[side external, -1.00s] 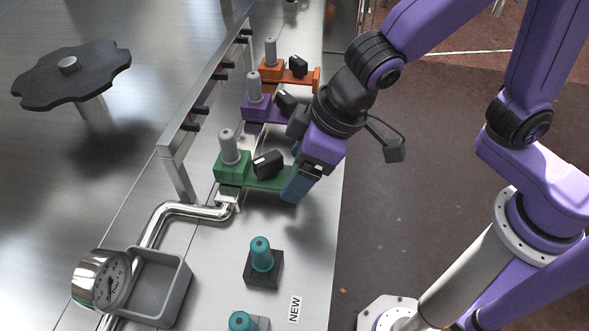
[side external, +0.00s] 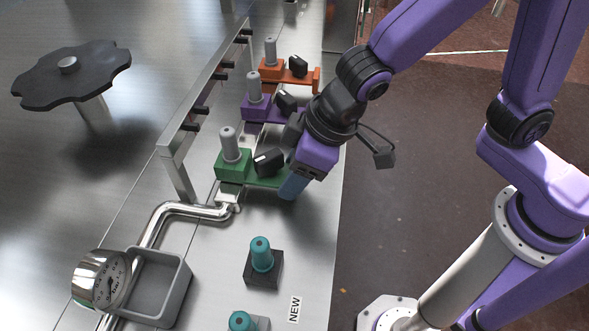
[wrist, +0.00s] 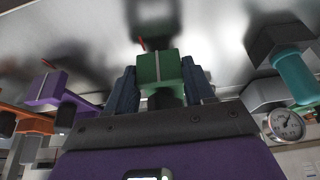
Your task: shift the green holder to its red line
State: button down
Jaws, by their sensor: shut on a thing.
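The green holder (side external: 234,166) stands on the metal bench, with a grey-capped post on its block and a black knob on its arm. Its arm stretches right to my gripper (side external: 291,187), whose blue fingers are shut on its right end. In the wrist view the green holder (wrist: 157,70) shows between my gripper's two fingers (wrist: 160,90), with a pale line on its block. A thin red mark (wrist: 142,44) shows just beyond the block in the wrist view.
A purple holder (side external: 256,108) and an orange holder (side external: 271,69) stand farther back in the row. A metal rail (side external: 205,92) runs along their left. A teal bottle-shaped piece (side external: 261,255), a grey bin (side external: 159,287) and a gauge (side external: 101,280) are nearer.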

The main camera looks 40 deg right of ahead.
jog(key=shift+w+d, duration=0.55)
jog(key=shift+w, duration=0.05)
jog(key=shift+c, duration=2)
grip_release()
jog(key=shift+r, duration=0.1)
jog(key=v, duration=1.7)
jog(key=shift+s+r, duration=0.1)
